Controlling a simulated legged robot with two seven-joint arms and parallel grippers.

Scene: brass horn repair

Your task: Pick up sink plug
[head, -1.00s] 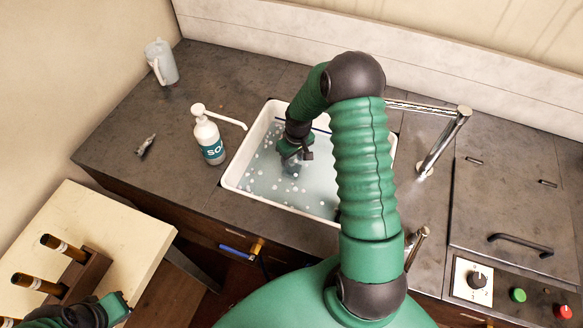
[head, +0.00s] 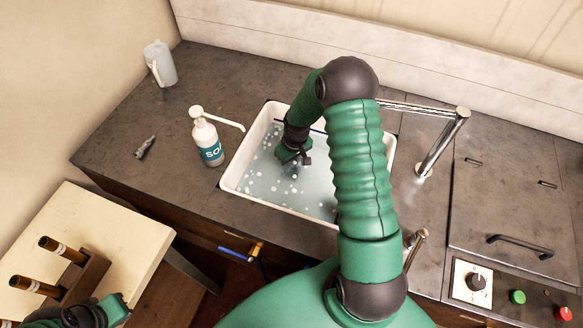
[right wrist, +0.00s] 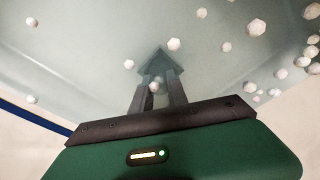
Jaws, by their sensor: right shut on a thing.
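The white sink (head: 232,186) holds cloudy water with white foam bubbles. My right gripper (head: 298,163) reaches down into it, near the middle of the basin. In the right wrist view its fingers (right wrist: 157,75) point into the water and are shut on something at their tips. That thing is blurred by the water, and I cannot make out the sink plug's outline. My left gripper (head: 68,316) is at the bottom left edge, dark and partly cut off. Its fingers cannot be made out.
A soap pump bottle (head: 209,145) stands left of the sink, its spout toward the rim. A chrome faucet (head: 442,142) arches over from the right. A pale jug (head: 161,64) and a small dark metal part (head: 146,147) are on the counter (head: 120,135).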

